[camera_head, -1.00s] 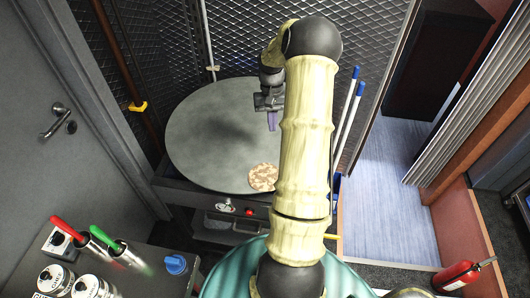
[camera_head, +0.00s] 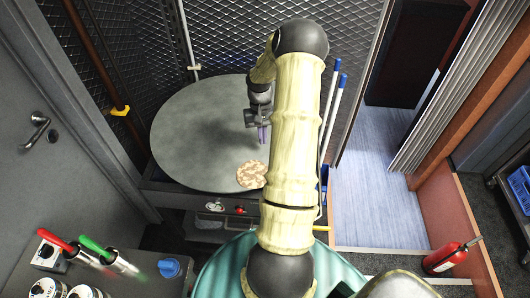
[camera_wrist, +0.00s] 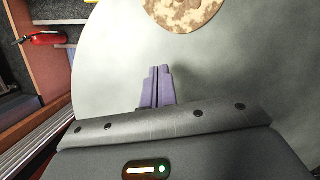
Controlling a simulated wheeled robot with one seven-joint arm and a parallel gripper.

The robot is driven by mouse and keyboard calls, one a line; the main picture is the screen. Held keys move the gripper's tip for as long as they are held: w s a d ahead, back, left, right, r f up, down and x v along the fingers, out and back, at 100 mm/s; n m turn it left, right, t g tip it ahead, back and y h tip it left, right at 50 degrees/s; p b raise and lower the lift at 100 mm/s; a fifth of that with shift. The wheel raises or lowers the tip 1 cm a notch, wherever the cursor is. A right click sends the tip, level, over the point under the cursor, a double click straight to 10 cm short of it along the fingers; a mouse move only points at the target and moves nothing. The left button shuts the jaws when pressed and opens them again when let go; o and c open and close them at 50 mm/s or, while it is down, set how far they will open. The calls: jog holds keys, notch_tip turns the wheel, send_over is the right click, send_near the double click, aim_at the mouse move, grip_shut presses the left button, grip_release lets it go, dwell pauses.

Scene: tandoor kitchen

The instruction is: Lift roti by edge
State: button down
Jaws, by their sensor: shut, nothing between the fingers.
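The roti (camera_head: 250,174), a round flatbread with brown patches, lies flat near the front edge of the round grey griddle (camera_head: 190,130). Part of its right side is close to my arm in the head view. It also shows at the top of the wrist view (camera_wrist: 183,10), cut off by the frame edge. My gripper (camera_head: 263,135) is above the griddle, behind the roti in the head view and apart from it. In the wrist view its purple fingers (camera_wrist: 158,86) are together with nothing between them, pointing toward the roti across bare griddle.
Mesh walls stand behind the griddle, and a pole with a yellow fitting (camera_head: 121,110) is at its left. Blue-capped sticks (camera_head: 333,110) stand to the right. A counter with red and green handled tools (camera_head: 95,246) is front left. A fire extinguisher (camera_head: 447,257) is at right.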

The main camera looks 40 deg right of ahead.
aim_at(263, 153)
jog(key=x, duration=0.3)
jog(key=shift+p, duration=0.3)
jog(key=shift+s+a+f+p, duration=0.1)
jog(key=shift+s+a+p, duration=0.3)
jog(key=shift+s, duration=0.2)
jog(key=shift+s+a+p, duration=0.25)
jog(key=shift+s+a, duration=0.3)
jog(key=shift+s, duration=0.1)
jog(key=shift+s+a+f, duration=0.15)
jog(key=shift+s+a, duration=0.05)
jog(key=shift+s, duration=0.15)
jog(key=shift+s+a, duration=0.4)
jog(key=shift+s, duration=0.2)
jog(key=shift+s+a, duration=0.4)
jog(key=shift+s, duration=0.2)
jog(key=shift+w, duration=0.1)
